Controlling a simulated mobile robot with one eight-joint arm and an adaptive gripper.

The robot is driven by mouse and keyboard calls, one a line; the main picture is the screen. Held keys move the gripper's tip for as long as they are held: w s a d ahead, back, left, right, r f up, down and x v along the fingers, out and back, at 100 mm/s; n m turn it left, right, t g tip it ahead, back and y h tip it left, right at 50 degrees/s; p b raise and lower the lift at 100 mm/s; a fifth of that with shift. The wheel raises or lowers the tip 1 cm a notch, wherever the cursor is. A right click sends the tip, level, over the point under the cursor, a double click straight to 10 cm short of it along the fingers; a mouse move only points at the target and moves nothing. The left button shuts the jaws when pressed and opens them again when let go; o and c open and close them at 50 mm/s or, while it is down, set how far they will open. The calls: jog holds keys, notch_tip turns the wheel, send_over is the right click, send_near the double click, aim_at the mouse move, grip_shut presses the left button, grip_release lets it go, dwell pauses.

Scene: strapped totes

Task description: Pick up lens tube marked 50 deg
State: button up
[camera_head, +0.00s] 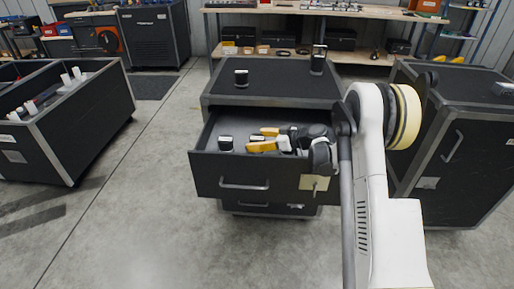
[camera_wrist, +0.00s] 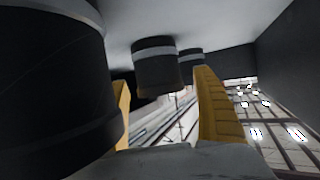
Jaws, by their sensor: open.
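An open drawer (camera_head: 232,171) of the dark cabinet holds my gripper (camera_head: 256,139), whose yellow fingers are apart and empty, pointing left. A dark tube with a light band (camera_head: 226,143) stands in the drawer's left part, a short gap beyond the fingertips. In the wrist view, which looks upside down, a black tube with a grey band (camera_wrist: 157,65) shows between the fingers, ahead of them. A second banded tube (camera_wrist: 190,58) is farther back, partly hidden by a finger. A large black cylinder (camera_wrist: 50,80) fills the left side, very close. I cannot read a 50 deg mark on any.
The drawer walls enclose the gripper. On the cabinet top (camera_head: 270,88) stand a short dark tube (camera_head: 241,77) and a taller one (camera_head: 318,60). Another dark cabinet (camera_head: 465,125) is at right, an open tote (camera_head: 65,120) at left. The floor in front is clear.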

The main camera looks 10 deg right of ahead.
jog(key=shift+r, duration=0.1)
jog(key=c, duration=1.5)
